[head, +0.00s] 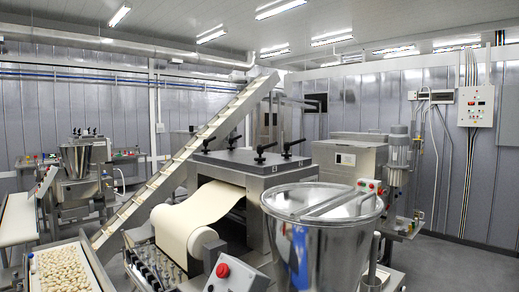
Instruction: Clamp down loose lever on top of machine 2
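A pasta sheet machine (238,168) stands in the middle of the head view, with a dark flat top. Several black clamp levers stand on that top: a rear left lever (231,137), a front left lever (207,144), a front right lever (262,151) and a rear right lever (292,147). They are too small to tell which one is loose. No number shows on the machine, so I cannot tell whether it is machine 2. Neither of my grippers is in view.
A large steel hopper (323,235) stands in front of the machine on the right. A dough sheet (200,212) runs out of its front. A red-button control box (230,274) is at the bottom. An inclined conveyor (180,165) rises behind. Open floor (455,262) lies at right.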

